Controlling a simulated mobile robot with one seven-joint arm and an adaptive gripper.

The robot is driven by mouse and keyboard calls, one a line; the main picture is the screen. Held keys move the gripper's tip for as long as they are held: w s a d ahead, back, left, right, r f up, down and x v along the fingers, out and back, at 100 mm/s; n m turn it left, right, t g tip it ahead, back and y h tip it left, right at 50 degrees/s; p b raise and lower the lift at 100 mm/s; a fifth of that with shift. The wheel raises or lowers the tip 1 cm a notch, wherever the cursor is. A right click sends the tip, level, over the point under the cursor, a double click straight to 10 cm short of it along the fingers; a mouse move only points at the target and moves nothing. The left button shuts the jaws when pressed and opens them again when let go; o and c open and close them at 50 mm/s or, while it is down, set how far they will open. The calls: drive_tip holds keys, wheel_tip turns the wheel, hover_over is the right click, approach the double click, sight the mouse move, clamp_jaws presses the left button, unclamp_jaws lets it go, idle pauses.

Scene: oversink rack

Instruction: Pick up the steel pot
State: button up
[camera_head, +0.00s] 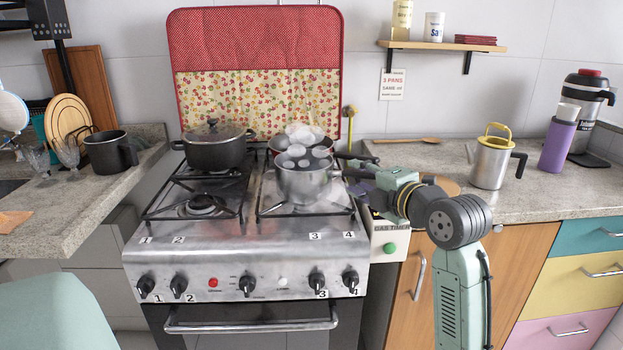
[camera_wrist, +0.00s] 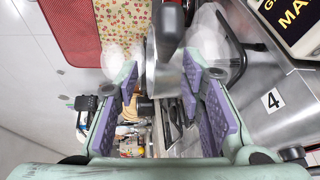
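The steel pot (camera_head: 303,185) stands on the front right burner of the stove, with bubbles or steam at its top. My gripper (camera_head: 355,182) is at the pot's right side, close to its handle. In the wrist view my gripper (camera_wrist: 160,80) is open, with its purple pads apart. A dark handle (camera_wrist: 168,35) shows between and beyond the fingertips, with shiny steel behind it. I cannot tell whether a pad touches the handle. My gripper and arm partly hide the handle side of the pot in the head view.
A steaming pan (camera_head: 282,143) is close behind the steel pot. A lidded black pot (camera_head: 214,150) sits at the back left. The front left burner (camera_head: 202,205) is empty. A gas timer box (camera_head: 389,243) stands right of the stove. A kettle (camera_head: 488,165) is on the right counter.

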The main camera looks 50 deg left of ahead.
sight(354, 175)
drive_tip(key=shift+w+f+p+x, duration=0.15)
drive_tip(key=shift+p+x, duration=0.4)
drive_tip(key=shift+x, duration=0.8)
drive_tip(key=shift+w+f+p+x, duration=0.15)
drive_tip(key=shift+p+x, duration=0.35)
drive_tip(key=shift+x, duration=0.9)
drive_tip(key=shift+d+r, duration=0.1)
drive_tip(key=shift+d, duration=0.1)
clamp_jaws()
drive_tip(key=shift+r, duration=0.1)
